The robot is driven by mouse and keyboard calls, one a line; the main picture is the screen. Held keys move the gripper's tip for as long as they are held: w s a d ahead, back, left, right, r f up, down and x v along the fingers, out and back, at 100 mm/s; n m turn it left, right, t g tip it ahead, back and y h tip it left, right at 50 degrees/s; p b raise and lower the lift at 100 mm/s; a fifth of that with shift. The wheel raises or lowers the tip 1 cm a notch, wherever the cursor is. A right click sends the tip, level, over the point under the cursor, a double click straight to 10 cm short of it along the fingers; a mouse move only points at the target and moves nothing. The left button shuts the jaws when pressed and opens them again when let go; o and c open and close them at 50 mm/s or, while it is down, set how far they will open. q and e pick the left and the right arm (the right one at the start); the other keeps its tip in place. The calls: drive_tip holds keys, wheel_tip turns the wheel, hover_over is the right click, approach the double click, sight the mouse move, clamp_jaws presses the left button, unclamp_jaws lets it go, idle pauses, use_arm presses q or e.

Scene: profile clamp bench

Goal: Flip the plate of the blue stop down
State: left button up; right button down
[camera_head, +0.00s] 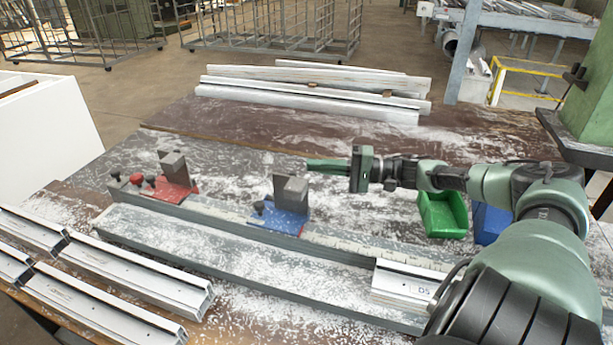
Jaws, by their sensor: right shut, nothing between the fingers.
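The blue stop (279,217) sits on the long rail (335,248) in the middle of the bench. Its grey plate (291,191) stands upright above the blue base. A dark knob (259,207) is at the base's left side. My right gripper (310,164) reaches in from the right, pointing left. It is shut and empty, above and a little behind the blue stop's plate in the picture, apart from it. My left gripper is not in view.
A red stop (173,187) with its grey plate upright sits further left on the rail. A white profile (408,285) lies at the rail's right end. Green (442,214) and blue (490,222) bins stand at right. Profiles are stacked behind (310,98) and at front left (110,290).

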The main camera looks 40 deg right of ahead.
drive_tip(key=a+p, duration=0.2)
drive_tip(key=a, duration=0.1)
drive_tip(key=a+p, duration=0.1)
drive_tip(key=shift+s+a+r, duration=0.15)
drive_tip(key=shift+s+a, duration=0.15)
drive_tip(key=shift+a, duration=0.05)
